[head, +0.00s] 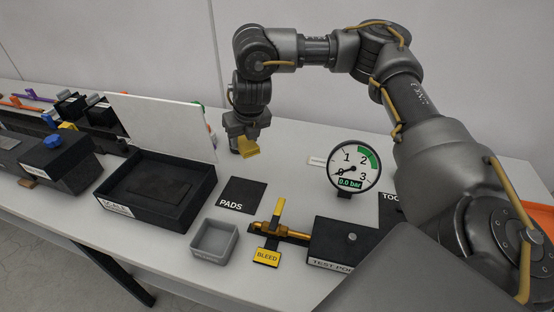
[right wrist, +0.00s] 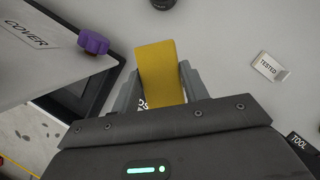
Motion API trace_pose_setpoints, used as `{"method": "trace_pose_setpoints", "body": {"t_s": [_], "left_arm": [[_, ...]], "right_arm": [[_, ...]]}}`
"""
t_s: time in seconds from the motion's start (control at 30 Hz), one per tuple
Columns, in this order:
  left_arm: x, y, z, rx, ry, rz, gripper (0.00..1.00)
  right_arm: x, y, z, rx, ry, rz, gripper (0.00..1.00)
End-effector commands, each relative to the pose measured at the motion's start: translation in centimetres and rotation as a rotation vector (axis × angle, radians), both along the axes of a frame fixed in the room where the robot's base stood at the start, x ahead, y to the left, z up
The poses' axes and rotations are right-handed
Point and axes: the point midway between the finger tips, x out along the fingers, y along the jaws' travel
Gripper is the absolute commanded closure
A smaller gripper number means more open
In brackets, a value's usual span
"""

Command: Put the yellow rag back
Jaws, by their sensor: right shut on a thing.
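The yellow rag (head: 249,148) is a small folded yellow piece held in my right gripper (head: 243,142). In the right wrist view the yellow rag (right wrist: 158,72) stands between the two grey fingers of my right gripper (right wrist: 160,90), which are shut on it. The gripper hangs above the table, beyond the black mat marked PADS (head: 243,195) in the head view. In the right wrist view, dark patches with white lettering show partly behind the rag. My left gripper is not in view.
A black tray (head: 199,194) with a raised white cover (head: 165,125) stands left of the gripper. A grey open bin (head: 214,241), brass valve with yellow lever (head: 278,212), gauge (head: 353,167) and test port box (head: 345,240) stand in front and right. A TESTED tag (right wrist: 268,65) lies nearby.

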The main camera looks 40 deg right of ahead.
Motion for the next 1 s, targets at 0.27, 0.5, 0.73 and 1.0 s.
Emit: {"method": "trace_pose_setpoints", "body": {"t_s": [0.27,0.5,0.73,1.0], "left_arm": [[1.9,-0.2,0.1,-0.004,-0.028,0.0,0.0],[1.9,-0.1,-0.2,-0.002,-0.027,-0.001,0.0],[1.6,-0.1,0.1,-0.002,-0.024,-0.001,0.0],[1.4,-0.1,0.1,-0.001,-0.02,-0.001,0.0]], "right_arm": [[0.6,-4.7,-2.2,0.004,0.004,-0.013,0.77],[1.4,-10.3,-5.3,-0.001,0.005,-0.007,0.77],[1.9,-12.7,-8.4,-0.001,0.002,-0.003,0.77],[2.0,-13.2,-9.1,0.001,0.001,-0.002,0.77]]}}
